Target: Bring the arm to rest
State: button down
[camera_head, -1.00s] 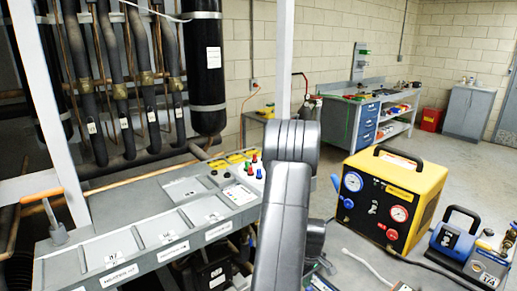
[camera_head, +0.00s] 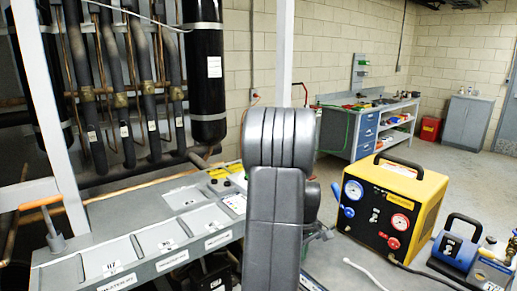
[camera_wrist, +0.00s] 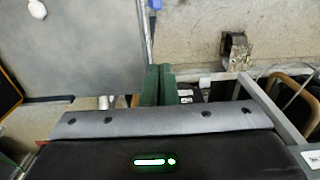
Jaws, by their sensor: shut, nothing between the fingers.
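My gripper (camera_wrist: 157,75) shows in the wrist view as two dark green fingers side by side with no gap between them. It is shut and holds nothing. The fingers point towards the edge of a grey surface and the floor; I cannot tell how far off these are. In the head view my own grey arm stands upright in the middle, bent at a thick rounded joint. My gripper is hidden there. The arm covers part of the grey panel with trays (camera_head: 160,238).
A yellow and black gauge unit (camera_head: 395,205) stands right of the arm, with a blue device (camera_head: 465,242) beside it. Black pipes (camera_head: 145,85) and a black cylinder (camera_head: 205,80) rise at left. A workbench (camera_head: 365,135) stands behind, with open floor before the grey cabinet (camera_head: 467,120).

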notch_tip(320, 180, down, 10)
jog(key=shift+s+d+f, duration=0.15)
jog(key=shift+s+f, duration=0.05)
dwell(0.3)
jog(key=shift+s, duration=0.1)
